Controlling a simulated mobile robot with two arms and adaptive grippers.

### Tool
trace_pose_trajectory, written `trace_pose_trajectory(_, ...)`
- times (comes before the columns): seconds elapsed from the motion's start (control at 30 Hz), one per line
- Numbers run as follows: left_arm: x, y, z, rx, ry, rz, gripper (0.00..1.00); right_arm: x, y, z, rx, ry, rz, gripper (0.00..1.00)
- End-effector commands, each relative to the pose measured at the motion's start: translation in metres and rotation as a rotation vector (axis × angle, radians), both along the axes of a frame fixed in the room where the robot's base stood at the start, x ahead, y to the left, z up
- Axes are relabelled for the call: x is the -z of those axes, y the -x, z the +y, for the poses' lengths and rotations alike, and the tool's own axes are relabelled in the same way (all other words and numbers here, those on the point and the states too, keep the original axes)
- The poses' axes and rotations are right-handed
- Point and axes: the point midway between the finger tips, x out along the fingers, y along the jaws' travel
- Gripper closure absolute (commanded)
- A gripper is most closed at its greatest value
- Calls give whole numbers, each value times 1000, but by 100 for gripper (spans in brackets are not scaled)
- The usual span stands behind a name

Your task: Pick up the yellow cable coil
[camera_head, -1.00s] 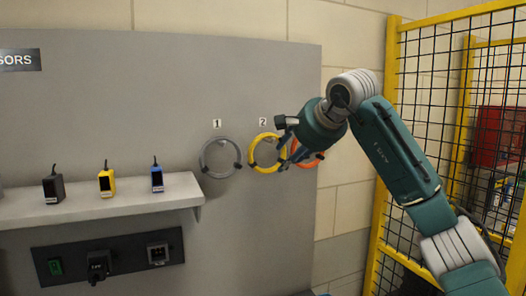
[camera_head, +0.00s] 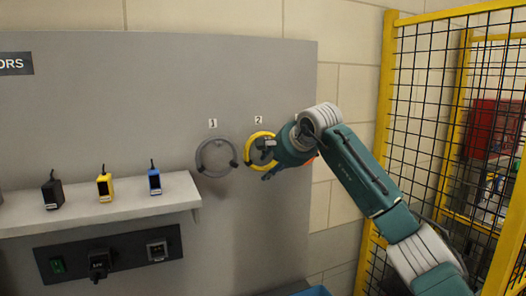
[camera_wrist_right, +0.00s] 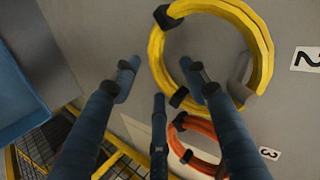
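The yellow cable coil (camera_head: 248,153) hangs on the grey panel under the label "2", partly covered by my right gripper (camera_head: 267,160). In the right wrist view the yellow coil (camera_wrist_right: 265,50) fills the upper right, with dark ties around it and a grey peg inside. My right gripper (camera_wrist_right: 162,80) is open there. One fingertip shows over the coil's opening and another outside its near side, with the coil's band between them in the picture. A third finger is lower. I cannot tell whether any finger touches the coil. My left gripper is not in view.
A grey coil (camera_head: 199,157) hangs to the left under "1". An orange coil (camera_wrist_right: 194,123) hangs close by the yellow one, mostly hidden in the head view. A shelf (camera_head: 130,198) holds several small devices. A yellow-framed mesh fence (camera_head: 386,90) stands at right.

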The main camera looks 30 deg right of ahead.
Motion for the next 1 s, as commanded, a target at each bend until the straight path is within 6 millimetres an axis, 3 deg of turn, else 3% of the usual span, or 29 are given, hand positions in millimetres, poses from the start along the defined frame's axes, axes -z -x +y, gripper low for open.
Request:
trace_pose_trajectory(0.03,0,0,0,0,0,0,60,0,0,0,0,0,0,66)
trace_pose_trajectory(0.2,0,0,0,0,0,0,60,0,0,0,0,0,0,99)
trace_pose_trajectory(0.57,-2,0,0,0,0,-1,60,-3,1,0,1,0,-1,100)
trace_pose_trajectory(1.0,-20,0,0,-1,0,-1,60,-24,6,0,-3,-1,-1,100)
